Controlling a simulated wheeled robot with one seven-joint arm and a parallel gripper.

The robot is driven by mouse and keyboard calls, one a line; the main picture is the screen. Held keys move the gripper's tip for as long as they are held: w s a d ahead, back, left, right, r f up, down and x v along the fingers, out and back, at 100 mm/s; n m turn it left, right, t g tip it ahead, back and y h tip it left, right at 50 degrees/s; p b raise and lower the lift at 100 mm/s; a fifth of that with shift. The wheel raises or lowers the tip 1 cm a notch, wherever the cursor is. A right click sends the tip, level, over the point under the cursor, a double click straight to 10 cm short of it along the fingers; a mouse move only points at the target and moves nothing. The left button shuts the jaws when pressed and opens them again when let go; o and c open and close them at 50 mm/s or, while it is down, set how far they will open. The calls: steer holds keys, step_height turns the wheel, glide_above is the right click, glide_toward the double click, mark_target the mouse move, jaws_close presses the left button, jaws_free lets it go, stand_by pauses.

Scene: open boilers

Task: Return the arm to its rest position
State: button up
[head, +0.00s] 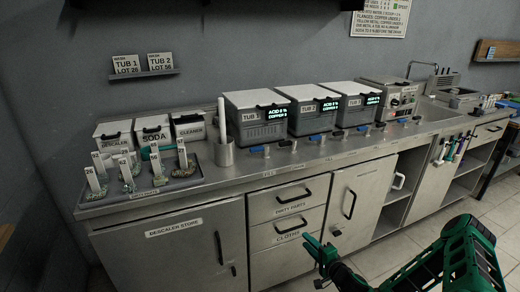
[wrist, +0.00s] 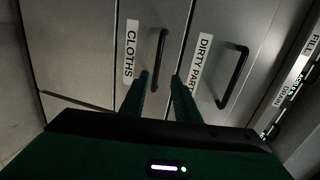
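My gripper (head: 318,250) is at the end of my green and black arm, low in front of the steel counter, in the head view. It hangs in the air before the drawer labelled cloths (head: 285,232) and the cupboard door right of it. In the wrist view the two green fingers of my gripper (wrist: 160,82) stand apart with a gap between them and nothing in it. The cloths drawer (wrist: 146,30) and the dirty parts drawer (wrist: 212,40) lie beyond the fingertips, both closed.
Three lidded tubs (head: 258,120) stand on the counter (head: 250,170). A tray (head: 100,203) of labelled parts is at its left end, beside small bins (head: 152,131). A steel cup (head: 225,153) stands between. The floor (head: 375,258) there looks clear.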

steer(key=s+a+r+n+g+y, duration=0.4)
steer(key=s+r+n+g, duration=0.35)
steer(key=n, duration=0.45)
steer(key=s+d+r+g+h, duration=0.6)
steer(key=s+d+r+h, duration=0.1)
steer(key=s+d+r, duration=0.95)
steer(key=s+d+r+m+h, duration=0.1)
steer(key=s+r+m, duration=0.1)
steer(key=s+r, duration=0.4)
steer(key=s+d+r+m+g+h, duration=0.1)
steer(key=s+r+m, duration=0.1)
steer(key=s+r, duration=0.4)
steer(key=s, duration=0.5)
steer(key=shift+d+r+m, duration=0.2)
steer(key=shift+d+m, duration=0.1)
steer(key=shift+d, duration=0.1)
